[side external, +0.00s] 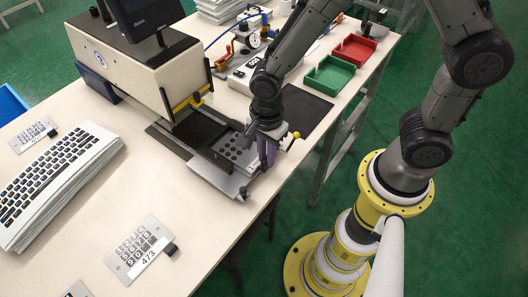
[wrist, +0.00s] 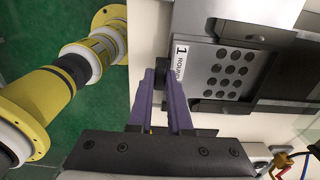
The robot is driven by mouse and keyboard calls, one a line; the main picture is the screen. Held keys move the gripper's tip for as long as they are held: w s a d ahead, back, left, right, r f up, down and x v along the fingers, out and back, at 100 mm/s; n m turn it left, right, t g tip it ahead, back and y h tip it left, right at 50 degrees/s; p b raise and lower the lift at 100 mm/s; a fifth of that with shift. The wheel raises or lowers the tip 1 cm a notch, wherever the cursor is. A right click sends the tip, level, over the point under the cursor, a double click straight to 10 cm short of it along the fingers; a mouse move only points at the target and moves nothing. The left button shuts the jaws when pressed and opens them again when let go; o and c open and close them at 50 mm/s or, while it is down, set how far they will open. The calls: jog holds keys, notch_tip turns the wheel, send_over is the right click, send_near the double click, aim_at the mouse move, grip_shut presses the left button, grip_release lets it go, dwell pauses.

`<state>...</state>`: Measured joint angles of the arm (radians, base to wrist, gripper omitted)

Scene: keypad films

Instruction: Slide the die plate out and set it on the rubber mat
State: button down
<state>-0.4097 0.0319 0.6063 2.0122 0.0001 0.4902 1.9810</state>
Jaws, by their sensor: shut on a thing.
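The die plate (wrist: 229,72) is a grey plate with a grid of dark round holes and a white label marked 1. In the side view the die plate (side external: 238,150) lies on a light metal bed at the front of the press, partly behind my gripper. My gripper (wrist: 161,82) has purple fingers shut on a small black knob (wrist: 161,66) at the plate's near edge. My gripper also shows in the side view (side external: 262,168), low over the table edge. The rubber mat (side external: 305,112) is a flat dark rectangle, bare, behind and right of my gripper.
The white press (side external: 135,75) stands behind and left of the plate. Green (side external: 328,76) and red (side external: 354,48) trays sit beyond the mat. A yellow-knobbed lever (side external: 296,135) is close to my gripper. Keyboards (side external: 55,185) and a keypad (side external: 138,248) lie at left.

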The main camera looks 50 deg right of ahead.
jog(key=shift+s, duration=0.3)
jog(key=shift+s, duration=0.3)
jog(key=shift+s, duration=0.7)
jog(key=shift+s, duration=0.35)
jog(key=shift+s, duration=0.3)
jog(key=shift+s, duration=0.35)
jog(key=shift+s, duration=0.35)
jog(key=shift+s, duration=0.35)
jog(key=shift+s, duration=1.15)
